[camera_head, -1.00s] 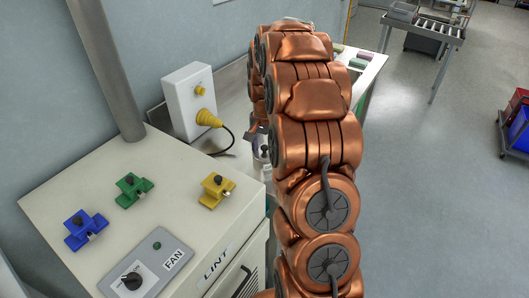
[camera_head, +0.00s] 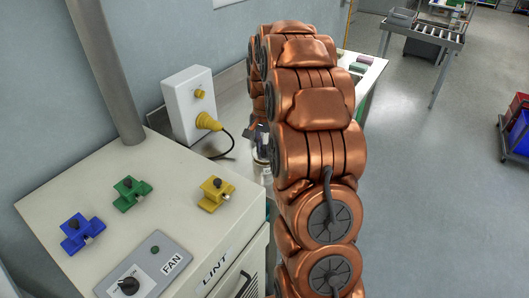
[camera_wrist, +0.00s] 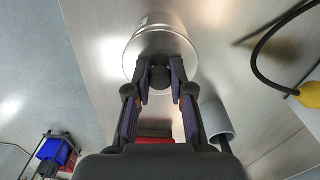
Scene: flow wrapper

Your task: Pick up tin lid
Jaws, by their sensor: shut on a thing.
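In the wrist view the round metal tin lid (camera_wrist: 160,42) lies at the top middle, with a dark knob (camera_wrist: 159,80) at its centre. My gripper (camera_wrist: 160,68) has one finger on each side of the knob and is shut on it. A shiny round wall shows past the lid's far edge, so the tin seems to be under it; whether there is a gap between them I cannot tell. In the head view my arm hides most of this, and only a bit of the metal tin (camera_head: 262,146) shows at the arm's left edge.
A yellow plug (camera_head: 208,121) with a black cable sits on a white wall box (camera_head: 187,100), left of the arm. Blue (camera_head: 82,232), green (camera_head: 131,193) and yellow (camera_head: 216,194) clamps stand on the near cabinet. In the wrist view a grey-white cylinder (camera_wrist: 215,118) stands right of my gripper.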

